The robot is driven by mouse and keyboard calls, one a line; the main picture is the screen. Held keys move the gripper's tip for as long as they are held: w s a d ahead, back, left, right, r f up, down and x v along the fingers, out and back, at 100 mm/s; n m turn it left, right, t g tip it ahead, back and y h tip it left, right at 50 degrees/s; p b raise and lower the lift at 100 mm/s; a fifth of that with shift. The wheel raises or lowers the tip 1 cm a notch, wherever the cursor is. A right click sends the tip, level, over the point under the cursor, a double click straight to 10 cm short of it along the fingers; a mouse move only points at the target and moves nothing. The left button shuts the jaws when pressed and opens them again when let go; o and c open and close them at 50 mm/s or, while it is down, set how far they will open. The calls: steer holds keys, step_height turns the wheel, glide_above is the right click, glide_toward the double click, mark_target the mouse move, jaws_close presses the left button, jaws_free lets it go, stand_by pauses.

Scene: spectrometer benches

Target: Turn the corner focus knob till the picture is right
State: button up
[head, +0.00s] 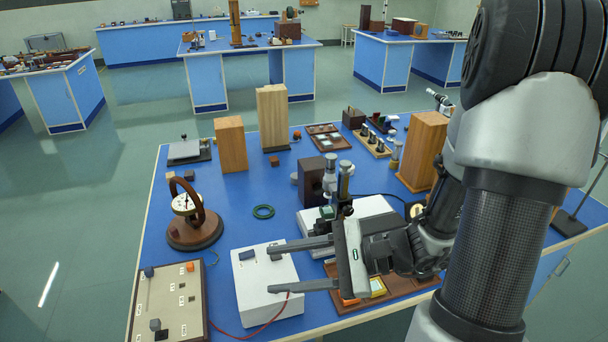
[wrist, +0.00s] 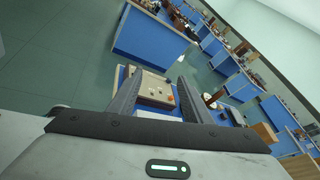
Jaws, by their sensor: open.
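My gripper (head: 273,270) is open and empty, its two fingers pointing left over the white box (head: 265,298). A dark block-like knob (head: 247,254) sits at the box's back left corner, left of the upper finger. A beige panel (head: 172,300) left of the box carries a blue-grey knob (head: 149,272) and an orange knob (head: 190,267) at its back corners, and dark knobs (head: 155,324) near the front. In the wrist view the panel (wrist: 150,84) shows beyond and between the open fingers (wrist: 160,78). I cannot tell which is the focus knob; no focus picture is readable.
A round dial in a brown ring stand (head: 194,232) stands behind the panel. Wooden blocks (head: 230,145) and a microscope-like device (head: 330,180) stand farther back. A red cable (head: 250,335) runs from panel to box. Blue bench top is clear around the ring.

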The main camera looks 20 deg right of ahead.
steer(key=w+d+f+m+t+h, duration=0.25)
steer(key=w+d+m+t, duration=0.25)
steer(key=d+m+t, duration=0.35)
steer(key=m+t+h, duration=0.5)
steer(key=m+h, duration=0.6)
steer(key=m, duration=0.1)
glide_toward(349, 212)
steer(key=w, duration=0.8)
steer(key=shift+w+a+r+p, duration=0.1)
steer(key=shift+p, duration=0.3)
steer(key=c, duration=1.1)
steer(key=shift+o, duration=0.2)
